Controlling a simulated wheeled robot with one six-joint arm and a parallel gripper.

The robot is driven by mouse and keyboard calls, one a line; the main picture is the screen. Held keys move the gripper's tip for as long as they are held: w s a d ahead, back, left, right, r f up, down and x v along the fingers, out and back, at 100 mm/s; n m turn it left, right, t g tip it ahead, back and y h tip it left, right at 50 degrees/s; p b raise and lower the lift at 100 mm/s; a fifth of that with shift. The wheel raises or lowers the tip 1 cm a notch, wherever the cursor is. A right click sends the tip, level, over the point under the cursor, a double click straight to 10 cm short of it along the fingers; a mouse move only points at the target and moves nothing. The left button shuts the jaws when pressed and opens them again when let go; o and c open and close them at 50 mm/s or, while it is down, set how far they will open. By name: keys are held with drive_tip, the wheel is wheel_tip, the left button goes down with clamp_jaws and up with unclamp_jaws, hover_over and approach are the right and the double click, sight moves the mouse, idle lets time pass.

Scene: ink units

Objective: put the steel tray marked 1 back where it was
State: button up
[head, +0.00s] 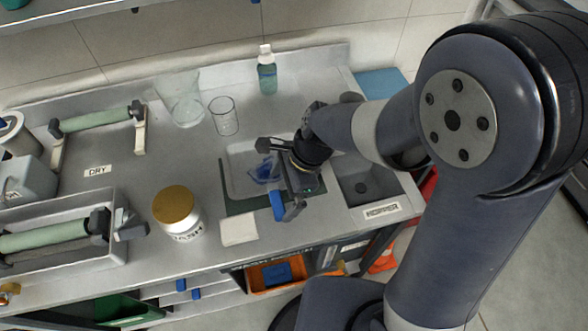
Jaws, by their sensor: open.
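A pale, shallow tray (236,166) lies on the steel worktop near its middle, with blue material (264,171) in it. I cannot read any mark 1 on it, so I cannot be sure it is the steel tray. A dark green patch (236,204) shows along its left and front edges. My gripper (272,176) is over the right part of this tray, jaws apart, with one finger toward the back and one with a blue part toward the front. The gripper hides the tray's right side. I cannot tell whether the fingers touch it.
A beaker (224,116), a glass jug (183,103) and a teal bottle (267,72) stand behind. A gold-lidded jar (176,209) and a white square (239,229) are at front. A dark basin (364,184) lies right. A roller in a trough (45,240) and a "DRY" label (97,171) are left.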

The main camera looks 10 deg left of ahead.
drive_tip(key=v, duration=0.9)
drive_tip(key=shift+s, duration=0.1)
